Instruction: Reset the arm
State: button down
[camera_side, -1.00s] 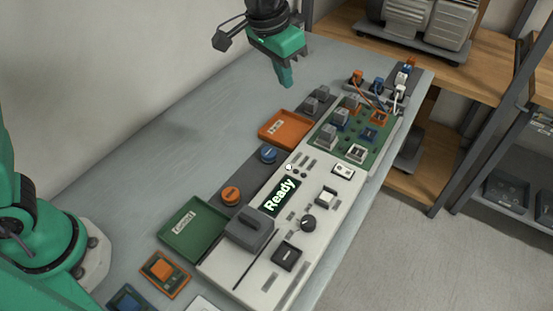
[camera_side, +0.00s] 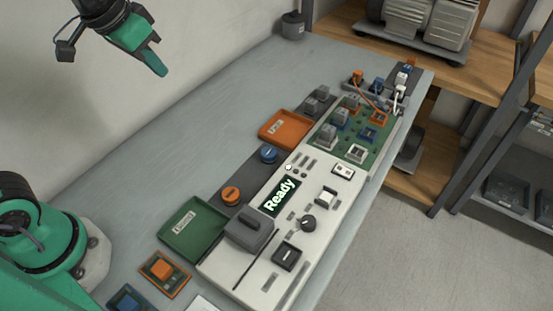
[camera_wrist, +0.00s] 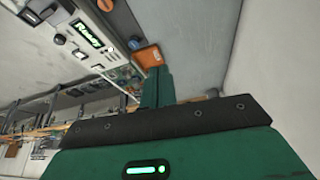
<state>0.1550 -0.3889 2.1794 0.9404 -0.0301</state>
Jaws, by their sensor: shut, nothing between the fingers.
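My gripper (camera_side: 156,68) is green and hangs in the air at the upper left of the side view, over the far left part of the grey bench (camera_side: 215,120). Its fingers are shut with nothing between them. It touches nothing and is well apart from the white control panel (camera_side: 270,262), whose display reads "Ready" (camera_side: 279,196). In the wrist view my gripper's green fingers (camera_wrist: 157,85) point up the picture, with the "Ready" display (camera_wrist: 86,36) at the upper left.
An orange tray (camera_side: 263,132) and a green tray (camera_side: 190,252) lie along the panel. A green circuit board (camera_side: 378,153) with grey and blue parts and plugged cables is at the right. A dark round object (camera_side: 293,25) stands at the bench's back. The bench's left part is clear.

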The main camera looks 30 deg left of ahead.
jog(key=s+a+f+n, duration=0.1)
jog(key=s+a+f, duration=0.2)
jog(key=s, duration=0.6)
jog(key=shift+a+f+t+y, duration=0.35)
jog(key=shift+a+t+y, duration=0.05)
jog(key=shift+a, duration=0.55)
